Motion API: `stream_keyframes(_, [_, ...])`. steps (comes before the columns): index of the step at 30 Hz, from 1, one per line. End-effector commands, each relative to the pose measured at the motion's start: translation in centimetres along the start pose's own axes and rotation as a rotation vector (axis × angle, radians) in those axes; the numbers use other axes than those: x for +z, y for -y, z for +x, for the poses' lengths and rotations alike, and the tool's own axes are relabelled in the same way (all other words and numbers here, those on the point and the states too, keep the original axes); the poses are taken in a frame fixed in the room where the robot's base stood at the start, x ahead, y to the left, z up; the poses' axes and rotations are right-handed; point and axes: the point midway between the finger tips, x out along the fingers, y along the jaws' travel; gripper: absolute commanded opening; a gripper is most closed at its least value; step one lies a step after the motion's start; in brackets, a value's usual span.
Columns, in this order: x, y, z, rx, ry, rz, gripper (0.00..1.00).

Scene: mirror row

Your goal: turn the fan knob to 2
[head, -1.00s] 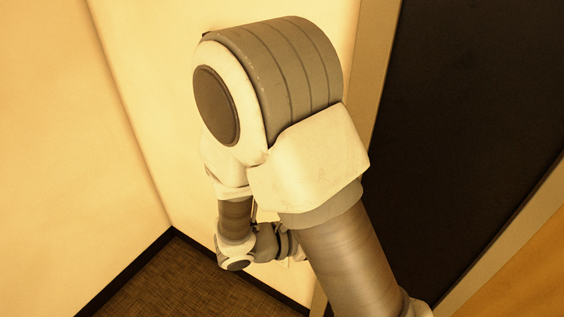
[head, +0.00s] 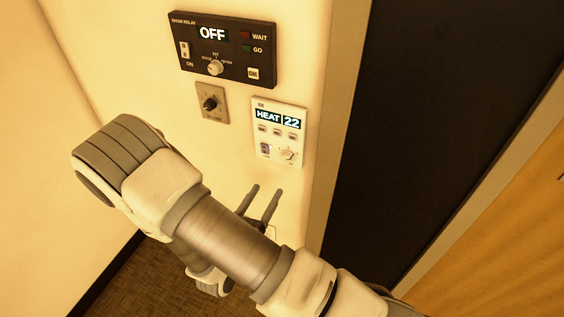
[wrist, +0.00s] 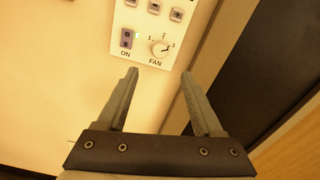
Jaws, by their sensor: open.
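The fan knob (wrist: 161,48) is a small round white dial low on the white heat panel, with 1, 2 and 3 printed around it and FAN below. Its mark seems to point up and right, toward 3, but is small. In the head view the knob (head: 288,154) sits at the panel's lower right. My gripper (wrist: 160,72) is open and empty, its two fingers apart below the knob, which appears between and beyond their tips. In the head view my gripper (head: 266,189) points up toward the panel, below it, not touching the knob.
The heat panel (head: 279,121) reads HEAT 22 and has several buttons and an ON switch (wrist: 127,39). Above are a black relay panel (head: 232,75) reading OFF and a small grey dial plate (head: 212,115). A door frame (head: 338,120) stands close on the right.

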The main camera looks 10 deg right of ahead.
Motion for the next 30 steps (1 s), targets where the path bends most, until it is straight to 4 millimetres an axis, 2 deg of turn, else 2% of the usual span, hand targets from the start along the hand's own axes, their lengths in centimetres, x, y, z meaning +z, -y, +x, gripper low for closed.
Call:
stream_keyframes(1, [0.1,0.2,1.3,-0.006,0.001,-0.001,0.68])
stream_keyframes(9, [0.1,0.2,7.1,-0.005,0.0,0.0,0.68])
stream_keyframes(15, [0.1,0.1,10.4,-0.004,0.0,0.001,0.68])
stream_keyframes(21, [0.0,0.1,11.8,-0.002,0.0,0.001,0.68])
stream_keyframes(30, [0.0,0.1,11.9,-0.001,0.0,0.0,0.66])
